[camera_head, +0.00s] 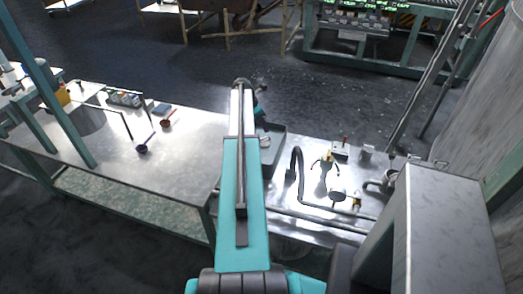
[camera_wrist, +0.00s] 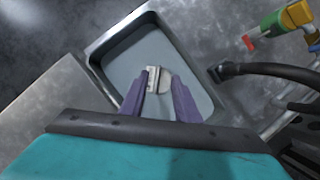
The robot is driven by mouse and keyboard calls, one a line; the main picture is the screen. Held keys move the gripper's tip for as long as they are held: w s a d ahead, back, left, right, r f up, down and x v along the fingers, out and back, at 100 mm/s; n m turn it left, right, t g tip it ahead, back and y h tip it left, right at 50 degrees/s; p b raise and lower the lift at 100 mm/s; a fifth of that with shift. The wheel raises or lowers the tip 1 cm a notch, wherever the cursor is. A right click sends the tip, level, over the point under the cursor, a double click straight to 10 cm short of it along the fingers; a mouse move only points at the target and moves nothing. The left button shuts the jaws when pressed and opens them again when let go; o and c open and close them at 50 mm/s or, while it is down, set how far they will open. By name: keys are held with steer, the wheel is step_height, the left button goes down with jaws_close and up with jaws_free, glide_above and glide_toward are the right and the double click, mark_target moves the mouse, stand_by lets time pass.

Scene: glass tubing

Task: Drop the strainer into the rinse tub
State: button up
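The rinse tub (camera_wrist: 112,40) is a grey rectangular basin that fills the middle of the wrist view. In the head view the tub (camera_head: 277,128) is partly hidden behind my arm. My gripper (camera_wrist: 160,80) is over the tub, its two purple fingers pointing down into its outline. Between the fingertips is a small pale metal piece with a rounded right side, which looks like the strainer (camera_wrist: 164,84).
A black curved spout (camera_wrist: 245,69) and a yellow-green valve with a red handle (camera_wrist: 285,20) stand right of the tub. On the left bench (camera_head: 195,140) are a dark purple ladle-like tool (camera_head: 143,148) and a red one (camera_head: 166,123). Much of that bench is clear.

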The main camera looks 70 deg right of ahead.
steer(key=b+v, duration=0.3)
steer(key=v, duration=1)
steer(key=shift+r, duration=0.35)
steer(key=shift+w+a, duration=0.1)
stand_by(0.8)
